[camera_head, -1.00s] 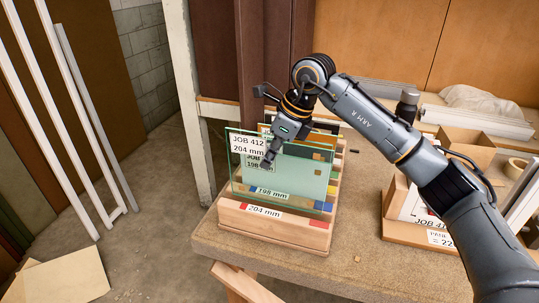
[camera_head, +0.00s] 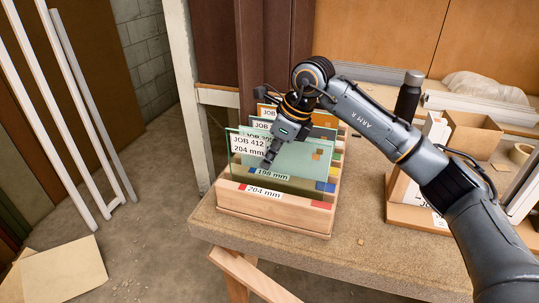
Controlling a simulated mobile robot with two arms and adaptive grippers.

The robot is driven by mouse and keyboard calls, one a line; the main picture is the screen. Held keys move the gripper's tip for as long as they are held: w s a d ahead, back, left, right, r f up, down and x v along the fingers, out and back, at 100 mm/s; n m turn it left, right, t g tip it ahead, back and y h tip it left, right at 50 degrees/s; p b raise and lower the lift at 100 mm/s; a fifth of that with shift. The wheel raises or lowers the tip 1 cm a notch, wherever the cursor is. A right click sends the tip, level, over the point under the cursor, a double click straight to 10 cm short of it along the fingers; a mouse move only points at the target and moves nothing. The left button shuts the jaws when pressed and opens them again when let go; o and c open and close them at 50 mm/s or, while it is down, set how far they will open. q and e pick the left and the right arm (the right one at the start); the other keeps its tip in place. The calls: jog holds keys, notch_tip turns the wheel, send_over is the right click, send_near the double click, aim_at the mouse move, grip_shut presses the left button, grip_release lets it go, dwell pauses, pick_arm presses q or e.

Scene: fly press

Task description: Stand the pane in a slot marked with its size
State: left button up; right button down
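The clear glass pane (camera_head: 302,183) is labelled JOB 412, 204 mm. It stands upright at the front of the wooden rack (camera_head: 272,219), its lower edge behind the front board marked 204 mm (camera_head: 264,192). How deep it sits is hard to tell. My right gripper (camera_head: 269,160) reaches down to the pane's upper part, just right of its label, and appears shut on it; the far finger is unclear. A 198 mm strip (camera_head: 272,173) shows through the glass. Other labelled panes stand behind, partly hidden. My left gripper is out of view.
The rack stands near the front left corner of the workbench (camera_head: 300,253). The bench surface right of the rack is fairly clear.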

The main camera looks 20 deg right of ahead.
notch_tip(320, 180, down, 2)
jog(key=shift+f+b, duration=0.1)
jog(key=shift+b, duration=0.55)
jog(key=c, duration=1.4)
grip_release()
jog(key=shift+c, duration=0.2)
jog(key=v, duration=1.2)
jog(key=shift+s, duration=0.1)
